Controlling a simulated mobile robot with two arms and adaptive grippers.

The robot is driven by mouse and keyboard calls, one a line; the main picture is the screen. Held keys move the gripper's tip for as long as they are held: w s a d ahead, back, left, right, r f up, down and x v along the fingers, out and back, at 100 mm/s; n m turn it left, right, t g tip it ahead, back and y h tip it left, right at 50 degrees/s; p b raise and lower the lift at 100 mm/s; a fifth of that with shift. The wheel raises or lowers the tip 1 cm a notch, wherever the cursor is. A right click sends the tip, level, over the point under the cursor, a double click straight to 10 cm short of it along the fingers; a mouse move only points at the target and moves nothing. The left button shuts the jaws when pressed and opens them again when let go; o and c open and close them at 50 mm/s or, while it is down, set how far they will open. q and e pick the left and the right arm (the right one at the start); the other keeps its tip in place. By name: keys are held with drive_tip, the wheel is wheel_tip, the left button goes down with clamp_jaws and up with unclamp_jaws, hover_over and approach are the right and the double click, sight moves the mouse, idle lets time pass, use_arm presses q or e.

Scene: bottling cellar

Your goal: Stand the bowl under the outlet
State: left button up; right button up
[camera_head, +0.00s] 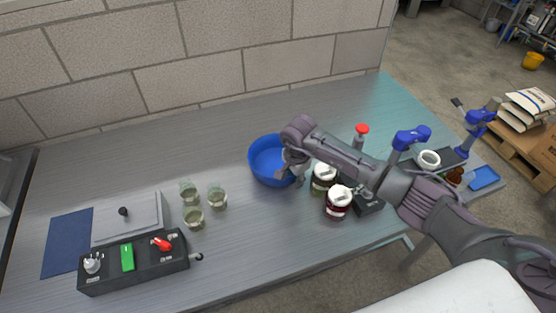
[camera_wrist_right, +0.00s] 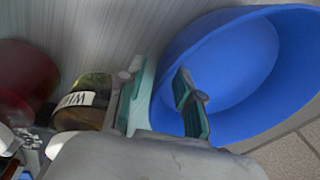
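The blue bowl (camera_head: 259,167) stands upright on the grey metal table near the middle, and it fills the right of the right wrist view (camera_wrist_right: 229,62). My right gripper (camera_head: 290,176) reaches in from the right to the bowl's near right rim. In the right wrist view its fingers (camera_wrist_right: 160,85) are apart, one inside the bowl and one outside, with the rim between them. A gap shows, so it does not look closed on the wall. I cannot tell which fitting is the outlet; a red-topped grey post (camera_head: 361,133) stands behind my arm. My left gripper is not in view.
Two white-lidded jars (camera_head: 338,204) (camera_head: 323,179) stand close to my gripper. Several small glasses (camera_head: 193,217) stand left of the bowl. A black box (camera_head: 135,262) with a red lever sits front left. The table behind the bowl is clear.

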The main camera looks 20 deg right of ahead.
drive_tip(key=shift+f, duration=0.35)
clamp_jaws()
